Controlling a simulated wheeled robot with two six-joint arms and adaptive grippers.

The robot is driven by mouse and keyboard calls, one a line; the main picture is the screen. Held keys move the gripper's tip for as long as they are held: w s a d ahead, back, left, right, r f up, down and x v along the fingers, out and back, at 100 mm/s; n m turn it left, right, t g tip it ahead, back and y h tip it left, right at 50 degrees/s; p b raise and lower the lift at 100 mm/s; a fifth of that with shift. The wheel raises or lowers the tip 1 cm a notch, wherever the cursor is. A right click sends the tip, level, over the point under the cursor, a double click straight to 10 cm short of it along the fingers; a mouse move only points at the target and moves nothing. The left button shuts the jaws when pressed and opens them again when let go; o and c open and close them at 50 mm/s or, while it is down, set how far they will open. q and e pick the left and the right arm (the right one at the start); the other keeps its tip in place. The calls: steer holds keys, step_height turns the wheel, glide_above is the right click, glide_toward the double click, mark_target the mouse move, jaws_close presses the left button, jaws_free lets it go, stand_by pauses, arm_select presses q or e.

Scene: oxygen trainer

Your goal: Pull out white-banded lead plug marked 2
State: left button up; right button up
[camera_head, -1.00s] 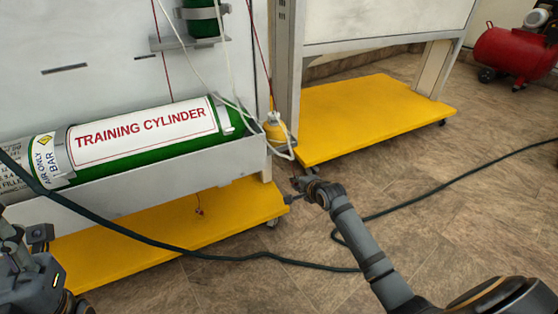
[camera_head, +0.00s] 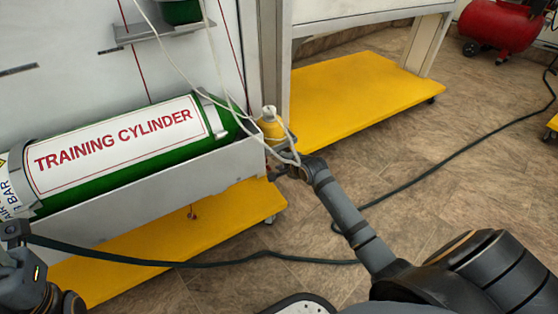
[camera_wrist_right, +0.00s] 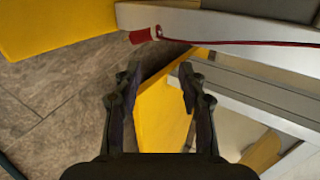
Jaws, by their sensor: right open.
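A red lead plug (camera_wrist_right: 146,35) on a red lead hangs at the upper middle of the right wrist view. I cannot make out a white band or a number 2 on it. My right gripper (camera_head: 276,168) is beside the right end of the cylinder trough, below a yellow conical fitting (camera_head: 270,126). In the right wrist view this gripper (camera_wrist_right: 157,78) is open, with nothing between its fingers, and the red plug shows beyond the fingertips. Part of my left arm shows at the lower left of the head view; its fingers cannot be seen.
A green training cylinder (camera_head: 82,186) lies in a white trough (camera_head: 150,192) above a yellow base (camera_head: 170,235). White tubes (camera_head: 218,70) hang near the fitting. Another yellow platform (camera_head: 360,95) stands behind. A dark hose (camera_head: 400,190) crosses the open tiled floor.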

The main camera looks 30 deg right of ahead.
steer(key=a+v, duration=0.1)
steer(key=v, duration=1.1)
steer(key=shift+d, duration=0.4)
